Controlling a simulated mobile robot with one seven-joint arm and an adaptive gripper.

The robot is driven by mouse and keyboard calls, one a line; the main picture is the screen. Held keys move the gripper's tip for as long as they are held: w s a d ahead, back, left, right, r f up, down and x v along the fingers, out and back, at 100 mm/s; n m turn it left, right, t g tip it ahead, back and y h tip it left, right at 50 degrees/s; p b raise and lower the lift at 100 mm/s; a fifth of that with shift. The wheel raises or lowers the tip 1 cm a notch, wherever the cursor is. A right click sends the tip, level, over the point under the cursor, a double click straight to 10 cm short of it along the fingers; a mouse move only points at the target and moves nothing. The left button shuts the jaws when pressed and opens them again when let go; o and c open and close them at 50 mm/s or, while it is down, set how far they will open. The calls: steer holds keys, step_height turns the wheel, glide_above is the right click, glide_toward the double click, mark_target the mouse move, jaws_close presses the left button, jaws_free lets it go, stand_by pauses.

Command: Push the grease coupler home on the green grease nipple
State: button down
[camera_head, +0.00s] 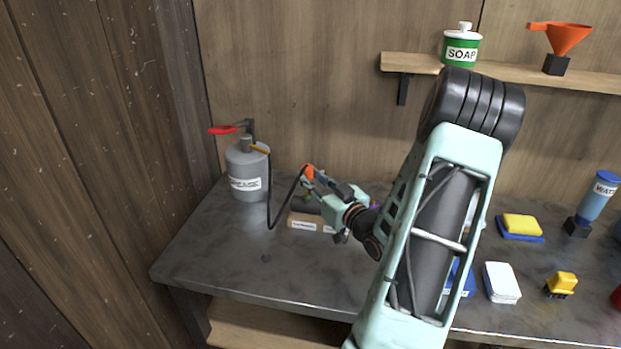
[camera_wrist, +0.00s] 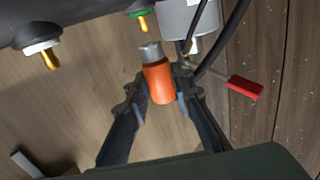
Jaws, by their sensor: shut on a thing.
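My gripper (camera_wrist: 162,100) is shut on the orange grease coupler (camera_wrist: 159,82), which has a silver metal nose. In the wrist view the nose points up toward the green grease nipple (camera_wrist: 142,19), a brass tip with a green collar on a dark rounded bar. A visible gap separates the nose from the brass tip. In the head view the coupler (camera_head: 309,171) shows at the end of my gripper (camera_head: 326,182), above the bench. The green nipple is not clear in the head view. A second brass nipple with a white collar (camera_wrist: 43,50) sits left on the bar.
A grey grease pump (camera_head: 247,170) with a red handle stands at the bench's left, its black hose (camera_head: 269,205) running to the coupler. The bench's front left (camera_head: 240,265) is clear. A shelf (camera_head: 400,62) hangs above.

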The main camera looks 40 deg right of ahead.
steer(key=shift+f+b, duration=0.2)
steer(key=shift+b, duration=0.15)
stand_by(0.6)
steer(key=shift+f+b, duration=0.3)
steer(key=shift+f, duration=0.05)
steer(key=shift+f+b, duration=0.85)
steer(key=shift+f, duration=0.15)
steer(key=c, duration=1.6)
jaws_free()
steer(key=s+a, duration=0.1)
steer(key=s, duration=1.1)
